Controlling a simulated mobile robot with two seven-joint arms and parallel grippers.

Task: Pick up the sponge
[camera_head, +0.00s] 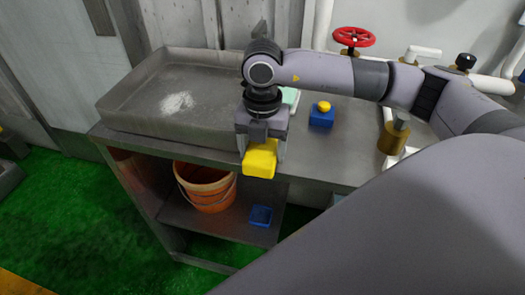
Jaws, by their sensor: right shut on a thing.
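The yellow sponge (260,160) is held at the front edge of the metal table, at the middle of the head view. My right gripper (262,141) comes down from above and is shut on it. The gripper's fingers partly cover the sponge's upper part. I cannot tell whether the sponge touches the table edge. My left gripper does not show.
A grey metal tray (115,103) with white powder sits on the table (345,165) at left. A blue box with a yellow button (321,115) stands right of the gripper. Below are an orange bucket (208,190) and a blue item (261,215). Pipes and a red valve (354,37) are behind.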

